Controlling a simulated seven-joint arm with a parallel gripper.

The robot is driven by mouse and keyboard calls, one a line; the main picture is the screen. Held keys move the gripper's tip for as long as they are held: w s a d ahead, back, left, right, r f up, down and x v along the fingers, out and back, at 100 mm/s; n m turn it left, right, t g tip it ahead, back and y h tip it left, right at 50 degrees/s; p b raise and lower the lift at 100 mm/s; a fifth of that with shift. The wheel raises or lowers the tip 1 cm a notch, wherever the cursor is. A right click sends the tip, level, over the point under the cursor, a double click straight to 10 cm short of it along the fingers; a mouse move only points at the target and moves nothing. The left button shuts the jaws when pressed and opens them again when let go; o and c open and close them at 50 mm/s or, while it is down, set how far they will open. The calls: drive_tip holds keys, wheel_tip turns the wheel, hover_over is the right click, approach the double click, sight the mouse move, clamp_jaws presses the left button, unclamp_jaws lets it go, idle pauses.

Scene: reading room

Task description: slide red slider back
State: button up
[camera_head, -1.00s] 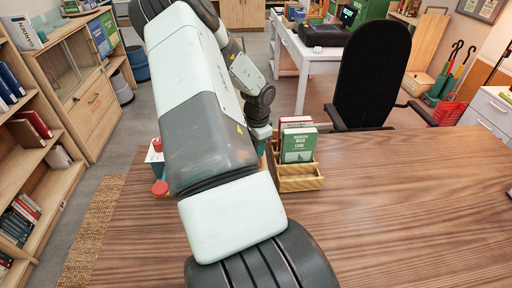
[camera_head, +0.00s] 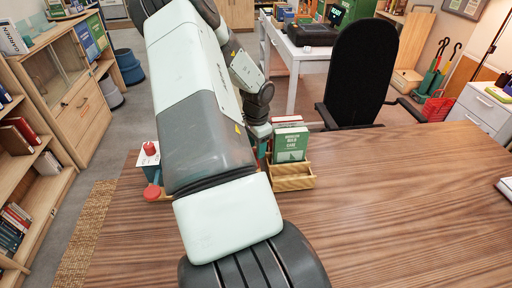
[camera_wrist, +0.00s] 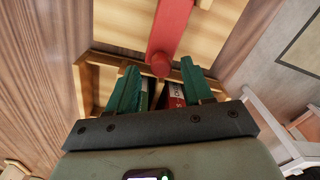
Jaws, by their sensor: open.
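A red bar with a rounded knob, which looks like the red slider (camera_wrist: 171,28), comes down from the top of the wrist view over pale wood. My gripper (camera_wrist: 160,72) is open there, its two green fingers apart on either side of the knob's lower end. I cannot tell whether either finger touches it. In the head view my arm hides the gripper. A round red piece (camera_head: 152,192) shows left of my arm, by a teal box with a red top (camera_head: 149,149); I cannot tell if it belongs to the slider.
A wooden holder (camera_head: 293,183) with green and red books (camera_head: 290,146) stands on the desk right of my arm. Books also show between the fingers in the wrist view. The desk (camera_head: 400,210) is mostly clear to the right. A black chair (camera_head: 362,75) stands behind it.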

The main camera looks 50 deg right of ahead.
wheel_tip(320, 180, up, 10)
drive_tip(key=shift+s, duration=0.2)
idle(0.6)
drive_tip(key=w+a+r+n+t+y, duration=0.15)
drive_tip(key=a+r+n, duration=0.35)
drive_tip(key=a+r, duration=0.6)
drive_tip(key=w+a+r+n+t+y, duration=0.1)
drive_tip(key=w+a+r+n, duration=0.4)
drive_tip(key=a, duration=1)
drive_tip(key=s+a+r+n+t+h, duration=0.1)
drive_tip(key=s+a+r+n, duration=0.4)
drive_tip(key=s+a+n, duration=0.1)
drive_tip(key=s+a+r+n+t+h, duration=0.1)
drive_tip(key=s+a+r+n, duration=0.3)
drive_tip(key=s+a+n, duration=0.2)
drive_tip(key=s+a, duration=0.2)
drive_tip(key=s, duration=0.2)
drive_tip(key=shift+a+r+t, duration=0.25)
drive_tip(key=shift+r+t, duration=0.1)
